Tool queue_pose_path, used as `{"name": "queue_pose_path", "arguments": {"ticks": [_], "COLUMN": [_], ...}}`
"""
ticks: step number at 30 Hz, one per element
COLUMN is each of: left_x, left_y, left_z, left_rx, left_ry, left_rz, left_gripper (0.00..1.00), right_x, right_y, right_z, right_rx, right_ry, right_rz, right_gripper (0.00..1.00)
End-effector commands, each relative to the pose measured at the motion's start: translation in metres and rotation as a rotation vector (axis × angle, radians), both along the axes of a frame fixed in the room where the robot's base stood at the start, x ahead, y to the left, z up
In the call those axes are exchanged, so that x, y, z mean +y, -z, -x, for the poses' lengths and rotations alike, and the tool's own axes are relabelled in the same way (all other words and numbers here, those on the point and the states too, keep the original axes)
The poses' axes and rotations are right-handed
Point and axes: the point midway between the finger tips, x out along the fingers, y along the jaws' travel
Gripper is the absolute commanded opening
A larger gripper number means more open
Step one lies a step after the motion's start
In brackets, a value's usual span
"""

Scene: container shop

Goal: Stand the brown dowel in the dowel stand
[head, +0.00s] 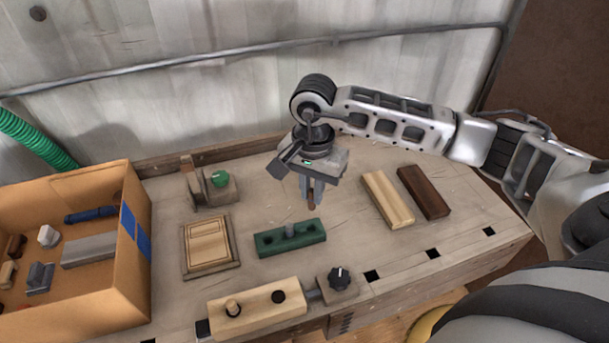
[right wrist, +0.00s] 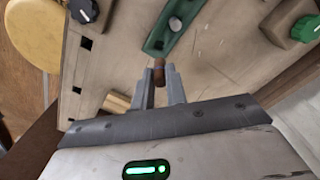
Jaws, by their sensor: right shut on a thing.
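My right gripper (head: 309,192) is shut on the brown dowel (head: 311,201) and holds it upright above the bench. In the right wrist view the brown dowel (right wrist: 159,74) shows between the fingertips of my right gripper (right wrist: 160,78). The dowel stand is a green block (head: 268,243) on the bench, below and a little left of the gripper in the head view. A grey dowel (head: 290,229) stands in its middle, with dark holes to either side. The stand (right wrist: 160,43) also shows beyond the fingertips in the right wrist view, apart from the brown dowel. My left gripper is not in view.
A cardboard box (head: 137,258) with several parts stands at left. A framed wooden panel (head: 208,245), a clamp with a green knob (head: 219,179) and a vise block (head: 257,307) surround the stand. Light (head: 388,200) and dark (head: 424,192) wood bars lie at right.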

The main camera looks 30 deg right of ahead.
Motion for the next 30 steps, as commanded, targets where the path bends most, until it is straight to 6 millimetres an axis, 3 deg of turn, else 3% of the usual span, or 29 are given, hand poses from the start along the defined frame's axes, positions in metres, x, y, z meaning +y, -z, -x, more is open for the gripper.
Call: {"name": "queue_pose_path", "arguments": {"ticks": [11, 18, 30], "left_x": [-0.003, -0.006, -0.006], "left_y": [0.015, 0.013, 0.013], "left_z": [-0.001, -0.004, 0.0], "left_rx": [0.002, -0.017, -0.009], "left_ry": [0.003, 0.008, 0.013], "left_rz": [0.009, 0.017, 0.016], "left_gripper": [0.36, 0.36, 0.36], "right_x": [0.001, 0.0, 0.001], "right_y": [0.034, 0.052, 0.054], "right_z": [0.0, 0.0, 0.0], "right_rx": [0.001, 0.0, 0.0], "right_ry": [-0.004, -0.004, -0.005], "right_rz": [-0.001, 0.0, 0.0], "right_gripper": [0.0, 0.0, 0.0]}}
